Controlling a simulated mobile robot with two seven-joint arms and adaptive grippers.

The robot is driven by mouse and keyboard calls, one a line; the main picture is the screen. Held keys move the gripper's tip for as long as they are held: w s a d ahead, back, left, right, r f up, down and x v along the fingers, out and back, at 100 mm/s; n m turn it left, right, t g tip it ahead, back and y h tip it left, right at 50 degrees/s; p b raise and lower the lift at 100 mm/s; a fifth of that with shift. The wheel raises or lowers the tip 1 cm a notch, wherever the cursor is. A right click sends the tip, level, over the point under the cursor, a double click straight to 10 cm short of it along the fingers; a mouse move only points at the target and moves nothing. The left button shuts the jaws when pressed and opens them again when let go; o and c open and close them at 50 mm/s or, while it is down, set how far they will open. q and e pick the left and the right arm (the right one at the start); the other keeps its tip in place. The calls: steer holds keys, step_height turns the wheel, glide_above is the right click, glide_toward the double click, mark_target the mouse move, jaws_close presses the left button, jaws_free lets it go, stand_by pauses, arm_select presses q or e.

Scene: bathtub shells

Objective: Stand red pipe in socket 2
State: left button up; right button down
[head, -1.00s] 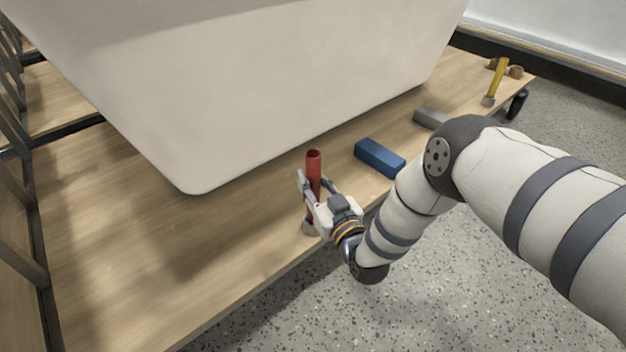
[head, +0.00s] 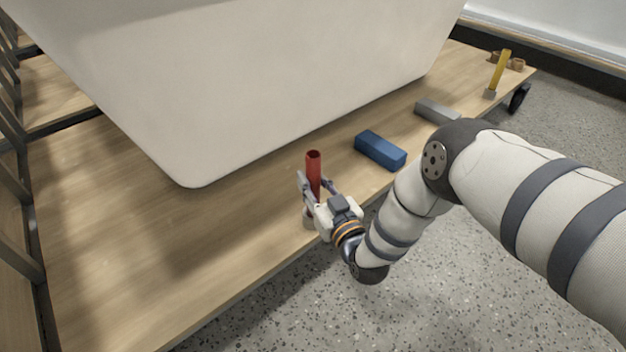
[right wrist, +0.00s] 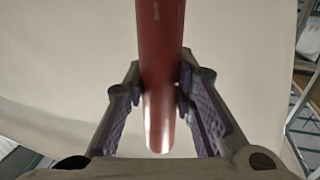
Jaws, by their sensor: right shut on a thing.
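The red pipe (head: 313,168) stands about upright near the front edge of the wooden platform. My right gripper (head: 317,192) is shut on its lower part. In the right wrist view the pipe (right wrist: 161,75) runs between the two fingers (right wrist: 160,98). A small greyish socket (head: 308,217) shows just below the gripper, under the pipe. I see no socket numbers. My left gripper is not in view.
A large white tub shell (head: 230,90) rises behind the pipe. A blue block (head: 380,150) and a grey block (head: 437,111) lie to the right. A yellow pipe (head: 501,70) stands in a base at far right, near brown pieces (head: 516,64). The platform's left front is clear.

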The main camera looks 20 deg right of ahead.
steer(key=shift+f+b, duration=0.4)
steer(key=shift+f, duration=0.25)
steer(key=c, duration=1.2)
jaws_free()
steer(key=shift+c, duration=0.2)
steer(key=s+d, duration=0.1)
steer(key=s, duration=1.1)
